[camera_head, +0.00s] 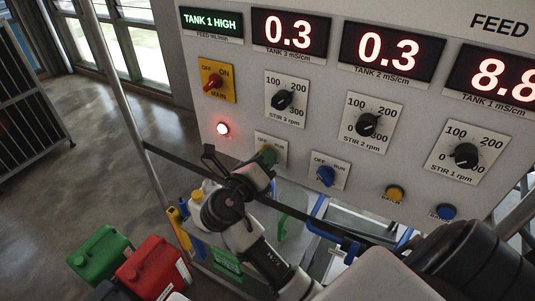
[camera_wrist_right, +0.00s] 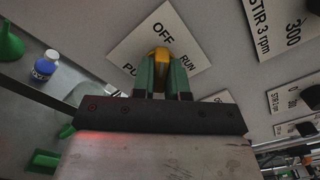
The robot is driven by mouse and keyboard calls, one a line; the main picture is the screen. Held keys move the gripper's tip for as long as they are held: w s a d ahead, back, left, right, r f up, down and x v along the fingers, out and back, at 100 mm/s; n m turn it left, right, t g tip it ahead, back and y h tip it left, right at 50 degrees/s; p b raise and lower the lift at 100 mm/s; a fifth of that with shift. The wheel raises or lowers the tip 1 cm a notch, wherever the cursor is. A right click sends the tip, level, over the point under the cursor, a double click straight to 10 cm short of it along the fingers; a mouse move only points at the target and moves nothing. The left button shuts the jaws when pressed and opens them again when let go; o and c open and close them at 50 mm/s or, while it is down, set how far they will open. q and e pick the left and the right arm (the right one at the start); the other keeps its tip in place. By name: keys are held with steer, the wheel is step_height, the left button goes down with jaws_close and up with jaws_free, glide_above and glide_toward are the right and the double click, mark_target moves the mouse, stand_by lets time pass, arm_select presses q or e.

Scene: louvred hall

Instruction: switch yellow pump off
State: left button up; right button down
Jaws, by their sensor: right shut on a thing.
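The yellow pump knob (camera_wrist_right: 161,54) shows in the right wrist view on a white plate (camera_wrist_right: 143,33) marked OFF and RUN. My right gripper (camera_wrist_right: 163,78) has its green fingers closed around this knob, one on each side. The knob's pointing direction is hard to tell because the fingers cover most of it. In the head view my right gripper (camera_head: 266,160) reaches up to the same plate (camera_head: 280,145) low on the panel and hides the knob and most of the lettering. My left gripper is not in view.
A blue pump knob (camera_head: 326,176) sits right of my gripper, then a yellow button (camera_head: 395,193) and a blue button (camera_head: 445,212). A red main switch (camera_head: 213,82) and a lit red lamp (camera_head: 223,129) are above left. Green (camera_head: 101,252) and red (camera_head: 153,267) canisters stand lower left.

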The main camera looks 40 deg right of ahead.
steer(key=c, duration=1.1)
jaws_free()
steer(key=shift+a, duration=0.25)
steer(key=shift+o, duration=0.2)
steer(key=v, duration=0.6)
steer(key=shift+s+a, duration=0.2)
steer(key=shift+a, duration=0.15)
